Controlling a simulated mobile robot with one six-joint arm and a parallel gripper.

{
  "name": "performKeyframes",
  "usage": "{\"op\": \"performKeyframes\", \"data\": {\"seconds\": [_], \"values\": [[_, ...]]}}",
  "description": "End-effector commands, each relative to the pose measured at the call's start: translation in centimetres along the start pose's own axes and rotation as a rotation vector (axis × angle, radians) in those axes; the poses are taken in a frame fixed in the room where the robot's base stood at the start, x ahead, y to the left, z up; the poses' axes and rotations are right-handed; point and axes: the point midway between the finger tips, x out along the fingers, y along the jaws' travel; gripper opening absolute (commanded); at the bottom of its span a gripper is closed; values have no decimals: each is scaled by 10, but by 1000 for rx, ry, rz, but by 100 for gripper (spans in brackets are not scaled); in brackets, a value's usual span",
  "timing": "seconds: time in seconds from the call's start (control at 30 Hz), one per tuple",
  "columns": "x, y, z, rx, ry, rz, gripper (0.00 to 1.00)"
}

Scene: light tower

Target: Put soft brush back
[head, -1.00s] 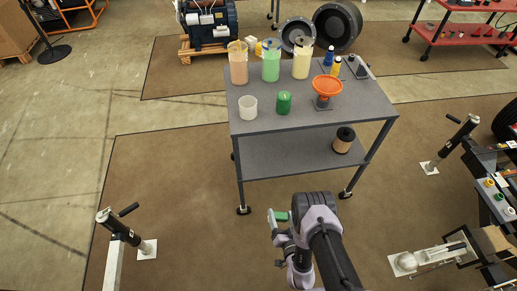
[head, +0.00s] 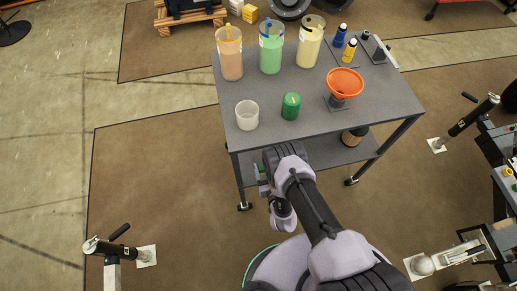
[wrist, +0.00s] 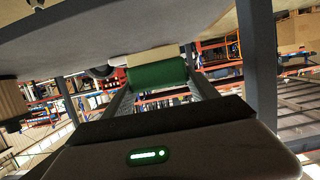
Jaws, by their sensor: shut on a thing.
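The soft brush (wrist: 157,73) shows in the wrist view as a green body with a cream strip along one side. My gripper (wrist: 155,90) is shut on its green body, with one finger on each side. In the head view, only a small green bit of the brush (head: 259,168) shows beside my gripper (head: 264,175). The gripper is near the front left edge of the grey cart (head: 300,128); its exact height against the cart top is hard to tell. My arm hides most of the gripper and brush.
The cart top holds an orange jug (head: 230,60), a green jug (head: 271,50), a cream jug (head: 309,45), a white cup (head: 247,115), a green can (head: 291,106) and an orange funnel (head: 345,83). Small bottles (head: 349,50) stand behind. A dark can (head: 353,136) sits on the lower shelf.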

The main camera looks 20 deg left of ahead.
Motion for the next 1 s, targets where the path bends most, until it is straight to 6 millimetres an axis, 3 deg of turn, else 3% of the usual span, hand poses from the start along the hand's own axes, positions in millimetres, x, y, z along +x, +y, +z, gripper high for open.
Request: {"op": "performKeyframes", "data": {"seconds": [0.03, 0.2, 0.47, 0.6, 0.97, 1.0], "values": [[21, -1, 4, 2, 7, 0, 19], [72, -3, -9, 2, 5, 0, 19], [106, -4, -19, 1, 4, 0, 19], [113, -4, 17, 1, -1, -1, 19], [113, -4, 16, 2, 0, 0, 19], [113, -4, 16, 2, 0, 0, 76]]}}
